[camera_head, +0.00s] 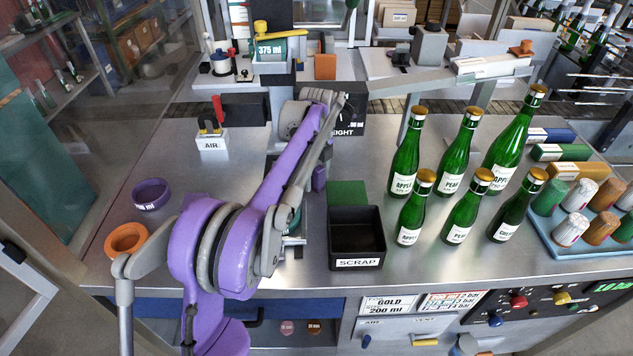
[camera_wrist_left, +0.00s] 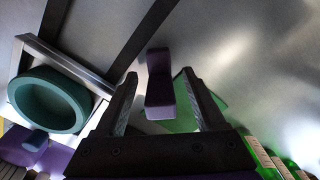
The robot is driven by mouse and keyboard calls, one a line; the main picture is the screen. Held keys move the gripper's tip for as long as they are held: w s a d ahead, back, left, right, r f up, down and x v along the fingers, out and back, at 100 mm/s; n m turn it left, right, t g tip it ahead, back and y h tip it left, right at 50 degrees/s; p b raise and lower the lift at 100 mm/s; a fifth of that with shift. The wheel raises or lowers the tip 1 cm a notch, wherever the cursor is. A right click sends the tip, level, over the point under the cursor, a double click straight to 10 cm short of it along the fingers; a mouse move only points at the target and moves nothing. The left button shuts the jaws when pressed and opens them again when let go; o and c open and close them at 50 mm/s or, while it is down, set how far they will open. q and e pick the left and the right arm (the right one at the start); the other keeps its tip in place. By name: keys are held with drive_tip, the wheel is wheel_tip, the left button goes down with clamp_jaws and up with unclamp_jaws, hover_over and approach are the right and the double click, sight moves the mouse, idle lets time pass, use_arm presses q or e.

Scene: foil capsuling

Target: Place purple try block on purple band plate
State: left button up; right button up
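The purple try block (camera_wrist_left: 160,85) shows in the left wrist view as a dark purple upright piece between the fingers of my left gripper (camera_wrist_left: 160,76). The fingers are apart, with a visible gap on each side of the block. A green plate (camera_head: 347,192) lies on the bench behind the scrap bin; part of it also shows in the left wrist view beyond the block and right finger. In the head view my purple arm hides much of the gripper's area. I cannot make out a purple band plate for certain. My right gripper does not show.
The black scrap bin (camera_head: 356,238) stands in front of the green plate. Several green bottles (camera_head: 461,165) stand to the right. A teal ring (camera_wrist_left: 48,100) sits left of my gripper. A purple ring (camera_head: 151,194) and orange ring (camera_head: 126,239) lie at the left.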

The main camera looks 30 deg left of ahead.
use_arm(q)
clamp_jaws()
drive_tip(key=shift+r, duration=0.15)
